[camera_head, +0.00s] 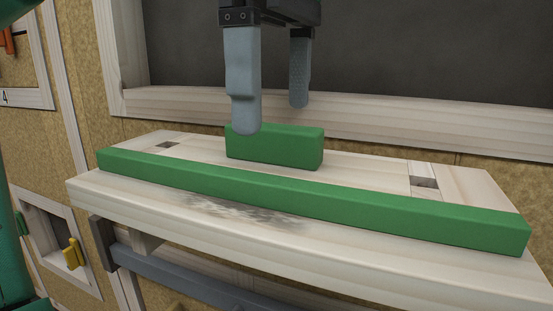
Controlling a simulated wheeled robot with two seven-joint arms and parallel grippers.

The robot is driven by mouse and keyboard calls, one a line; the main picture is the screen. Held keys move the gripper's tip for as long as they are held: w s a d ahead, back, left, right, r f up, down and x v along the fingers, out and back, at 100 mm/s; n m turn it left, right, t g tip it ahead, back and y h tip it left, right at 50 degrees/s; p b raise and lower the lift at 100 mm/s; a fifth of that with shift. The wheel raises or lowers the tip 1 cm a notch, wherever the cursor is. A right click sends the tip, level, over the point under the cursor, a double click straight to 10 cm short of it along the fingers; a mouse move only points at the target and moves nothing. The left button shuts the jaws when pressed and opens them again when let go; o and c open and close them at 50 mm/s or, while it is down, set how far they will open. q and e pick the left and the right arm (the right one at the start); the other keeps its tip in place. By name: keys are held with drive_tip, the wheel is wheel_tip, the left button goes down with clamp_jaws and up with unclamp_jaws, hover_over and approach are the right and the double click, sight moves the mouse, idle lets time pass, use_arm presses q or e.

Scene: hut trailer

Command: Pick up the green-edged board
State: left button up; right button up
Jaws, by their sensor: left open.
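The green-edged board (365,178) is a pale wooden board lying flat on a wooden ledge (330,265). A long green strip (310,203) runs along its front edge. A green upright block (285,150) stands on its middle like a grip, and a small square recess shows near each end. My left gripper (270,118) is open above the green block, pointing down. Its near finger overlaps the block's upper left in the picture; its far finger is farther back and higher. Whether either finger touches the block I cannot tell. My right gripper is out of view.
A dark panel in a pale wooden frame (330,122) rises close behind the board. A grey bar (190,283) runs below the ledge. At left, a wall opening holds a yellow handle (72,254). The ledge's front has a dark smudge (245,213).

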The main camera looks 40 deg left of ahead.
sight(274, 125)
use_arm(q)
drive_tip(key=shift+s+f, duration=0.25)
drive_tip(key=shift+s+f+p, duration=0.15)
drive_tip(key=shift+s+p, duration=0.05)
drive_tip(key=shift+p, duration=0.15)
wheel_tip(274, 125, down, 4)
drive_tip(key=shift+r+p, duration=0.15)
drive_tip(key=shift+p, duration=1.05)
drive_tip(key=shift+f, duration=0.5)
drive_tip(key=shift+s, duration=0.1)
drive_tip(key=c, duration=1.1)
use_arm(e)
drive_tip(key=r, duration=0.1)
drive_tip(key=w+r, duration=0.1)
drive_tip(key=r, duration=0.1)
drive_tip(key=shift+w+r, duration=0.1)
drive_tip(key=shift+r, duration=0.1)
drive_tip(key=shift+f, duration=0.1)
